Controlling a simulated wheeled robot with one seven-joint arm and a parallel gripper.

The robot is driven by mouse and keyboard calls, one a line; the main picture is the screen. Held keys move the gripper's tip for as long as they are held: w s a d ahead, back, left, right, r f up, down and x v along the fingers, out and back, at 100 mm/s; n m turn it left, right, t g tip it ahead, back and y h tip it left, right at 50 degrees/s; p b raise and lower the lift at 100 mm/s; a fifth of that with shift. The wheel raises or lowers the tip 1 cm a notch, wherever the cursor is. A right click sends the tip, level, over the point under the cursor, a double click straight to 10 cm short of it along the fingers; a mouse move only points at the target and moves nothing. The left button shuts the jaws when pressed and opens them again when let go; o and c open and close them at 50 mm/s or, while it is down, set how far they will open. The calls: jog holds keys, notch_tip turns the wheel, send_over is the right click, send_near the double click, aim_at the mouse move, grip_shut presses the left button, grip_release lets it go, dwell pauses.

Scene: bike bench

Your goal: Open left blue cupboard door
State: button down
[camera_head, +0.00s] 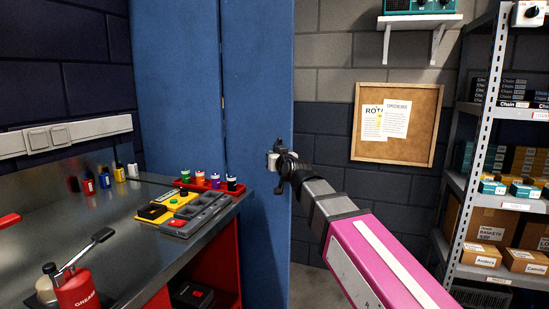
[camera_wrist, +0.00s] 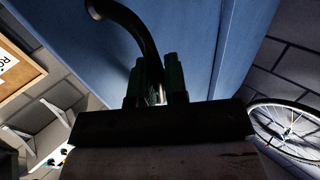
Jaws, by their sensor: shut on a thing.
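The tall blue cupboard (camera_head: 180,80) stands behind the end of the workbench in the head view, with a vertical seam down it. The blue door panel (camera_head: 258,90) right of the seam ends at a free edge beside my gripper (camera_head: 281,160). In the wrist view, the blue panels (camera_wrist: 205,45) fill the middle. A dark curved handle (camera_wrist: 138,25) runs down to my gripper (camera_wrist: 158,80), whose fingers are closed on its end. The fingers hide the gripped part of the handle. I cannot tell how far the door stands open.
The metal workbench (camera_head: 130,215) on the left carries a yellow and grey tool tray (camera_head: 185,212), small bottles and a red grease can (camera_head: 77,288). A stocked shelf rack (camera_head: 480,140) stands on the right. A cork board (camera_head: 425,125) hangs behind. A bike wheel (camera_wrist: 288,130) shows in the wrist view.

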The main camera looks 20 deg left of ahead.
jog(key=c, duration=1.2)
grip_release()
jog(key=v, duration=1)
jog(key=shift+s+d, duration=0.3)
